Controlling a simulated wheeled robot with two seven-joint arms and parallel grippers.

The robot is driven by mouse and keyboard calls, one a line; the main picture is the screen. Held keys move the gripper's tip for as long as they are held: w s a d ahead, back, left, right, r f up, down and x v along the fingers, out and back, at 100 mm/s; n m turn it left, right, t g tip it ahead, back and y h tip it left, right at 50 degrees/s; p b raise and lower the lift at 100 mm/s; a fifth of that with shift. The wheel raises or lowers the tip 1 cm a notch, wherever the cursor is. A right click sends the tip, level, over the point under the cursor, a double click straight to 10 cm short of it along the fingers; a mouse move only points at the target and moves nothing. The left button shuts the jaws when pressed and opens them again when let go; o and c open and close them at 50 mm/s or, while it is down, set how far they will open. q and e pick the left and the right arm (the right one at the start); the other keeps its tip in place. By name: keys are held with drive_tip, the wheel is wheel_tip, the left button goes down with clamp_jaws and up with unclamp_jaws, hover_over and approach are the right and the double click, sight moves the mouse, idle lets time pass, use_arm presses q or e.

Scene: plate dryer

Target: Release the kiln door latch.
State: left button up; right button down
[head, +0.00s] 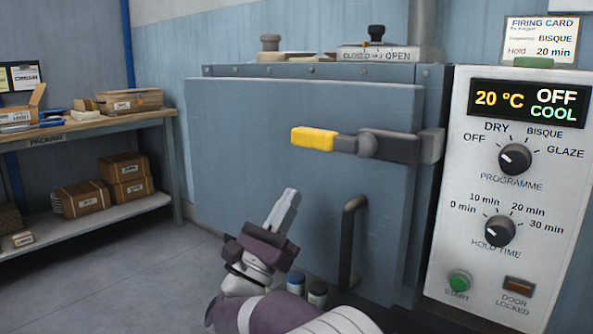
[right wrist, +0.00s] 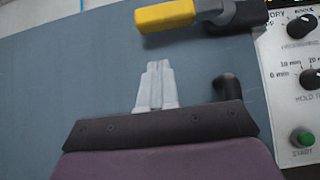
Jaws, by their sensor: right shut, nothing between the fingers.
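The kiln door (head: 270,190) is a blue-grey panel that looks closed. Its latch (head: 388,146) is a dark bar lying about level across the door's right edge, with a yellow grip (head: 313,138) at its left end. A dark vertical door handle (head: 350,240) sits below it. My right gripper (head: 290,196) is shut and empty in front of the door, below the yellow grip and apart from it. In the right wrist view the gripper's fingers (right wrist: 156,68) are together, below the yellow grip (right wrist: 165,16). My left gripper is not in view.
A control panel (head: 462,240) with dials stands right of the door; its display reads 20 °C, OFF, COOL. A packing shelf (head: 90,125) with boxes stands at the left. Small jars (head: 317,292) stand low behind my right arm. Floor at left is clear.

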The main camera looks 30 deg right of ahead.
sight(307, 147)
drive_tip(key=shift+w+d+r+b, duration=0.15)
drive_tip(key=shift+d+r, duration=0.2)
drive_tip(key=shift+r, duration=0.7)
drive_tip(key=shift+w+d+r+b, duration=0.15)
drive_tip(key=shift+d+r, duration=0.25)
drive_tip(key=shift+r, duration=0.7)
drive_tip(key=shift+w+d+r+b, duration=0.15)
drive_tip(key=shift+d+r, duration=0.2)
drive_tip(key=shift+r, duration=0.7)
